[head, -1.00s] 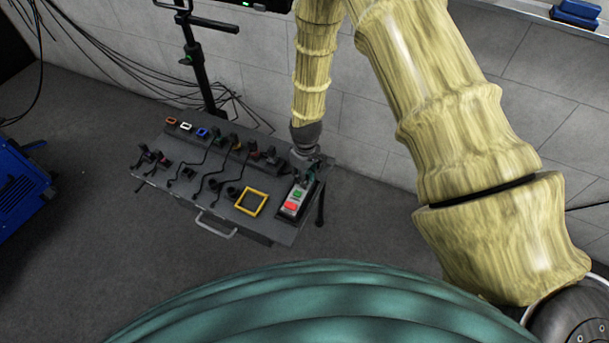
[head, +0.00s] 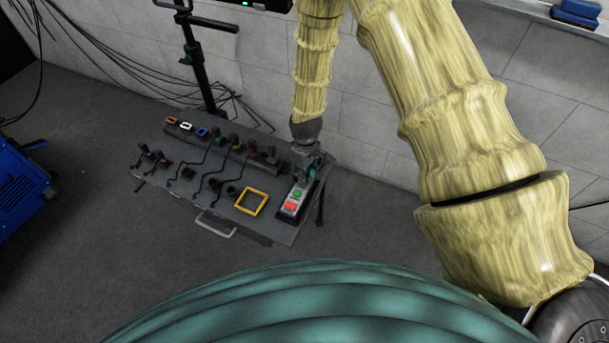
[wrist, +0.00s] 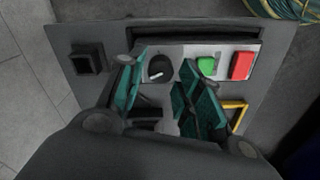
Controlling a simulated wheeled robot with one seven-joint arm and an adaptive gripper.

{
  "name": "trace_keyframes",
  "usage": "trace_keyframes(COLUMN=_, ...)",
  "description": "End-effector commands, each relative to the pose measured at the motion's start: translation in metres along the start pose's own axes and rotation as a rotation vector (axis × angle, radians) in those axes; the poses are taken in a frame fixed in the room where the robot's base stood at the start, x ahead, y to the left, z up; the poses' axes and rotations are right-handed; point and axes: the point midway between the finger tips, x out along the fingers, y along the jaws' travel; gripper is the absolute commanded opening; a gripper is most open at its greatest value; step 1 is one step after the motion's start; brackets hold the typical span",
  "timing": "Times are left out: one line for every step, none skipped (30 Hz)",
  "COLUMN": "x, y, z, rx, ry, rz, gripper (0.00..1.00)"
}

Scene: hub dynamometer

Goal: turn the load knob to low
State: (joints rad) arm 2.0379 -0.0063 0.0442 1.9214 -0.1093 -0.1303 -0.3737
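The load knob (wrist: 160,70) is a round black knob with a white pointer mark, on a light panel plate in the wrist view. The pointer lies slanted, close to sideways. My gripper (wrist: 158,72) is open, with one teal finger on each side of the knob and visible gaps to it. I cannot tell whether the fingertips reach down to the knob's height. In the head view my gripper (head: 310,165) is over the far end of the button box (head: 292,205) and hides the knob.
A green button (wrist: 206,65) and a red button (wrist: 241,65) sit right of the knob. A yellow square frame (head: 251,201) lies beside the box. A wall stands behind.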

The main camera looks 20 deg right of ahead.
Motion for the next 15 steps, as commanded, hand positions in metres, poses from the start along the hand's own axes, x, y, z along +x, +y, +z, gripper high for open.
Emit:
trace_keyframes(x=-0.008, y=0.001, z=-0.001, rx=0.0, ry=0.003, rz=0.001, gripper=0.35)
trace_keyframes(x=-0.012, y=0.0, z=-0.001, rx=0.0, ry=0.003, rz=0.001, gripper=0.35)
trace_keyframes(x=-0.018, y=0.0, z=0.0, rx=0.0, ry=0.003, rz=0.001, gripper=0.35)
trace_keyframes(x=-0.023, y=0.0, z=-0.001, rx=0.0, ry=0.003, rz=0.001, gripper=0.35)
trace_keyframes(x=-0.028, y=0.001, z=-0.001, rx=0.0, ry=0.004, rz=0.001, gripper=0.35)
trace_keyframes(x=-0.034, y=0.001, z=-0.001, rx=0.0, ry=0.003, rz=0.001, gripper=0.35)
trace_keyframes(x=-0.038, y=0.001, z=-0.001, rx=0.0, ry=0.003, rz=0.001, gripper=0.35)
trace_keyframes(x=-0.043, y=0.001, z=-0.001, rx=0.0, ry=0.003, rz=0.001, gripper=0.35)
trace_keyframes(x=-0.049, y=0.0, z=0.0, rx=0.0, ry=0.003, rz=0.001, gripper=0.35)
trace_keyframes(x=-0.054, y=0.0, z=-0.001, rx=0.0, ry=0.003, rz=0.001, gripper=0.35)
trace_keyframes(x=-0.059, y=0.001, z=-0.001, rx=0.0, ry=0.004, rz=0.001, gripper=0.35)
trace_keyframes(x=-0.065, y=0.0, z=-0.001, rx=-0.001, ry=0.003, rz=0.001, gripper=0.35)
trace_keyframes(x=-0.069, y=0.001, z=-0.001, rx=-0.001, ry=0.003, rz=0.001, gripper=0.35)
trace_keyframes(x=-0.073, y=0.001, z=-0.001, rx=-0.001, ry=0.003, rz=0.001, gripper=0.35)
trace_keyframes(x=-0.079, y=0.0, z=-0.001, rx=-0.001, ry=0.003, rz=0.001, gripper=0.35)
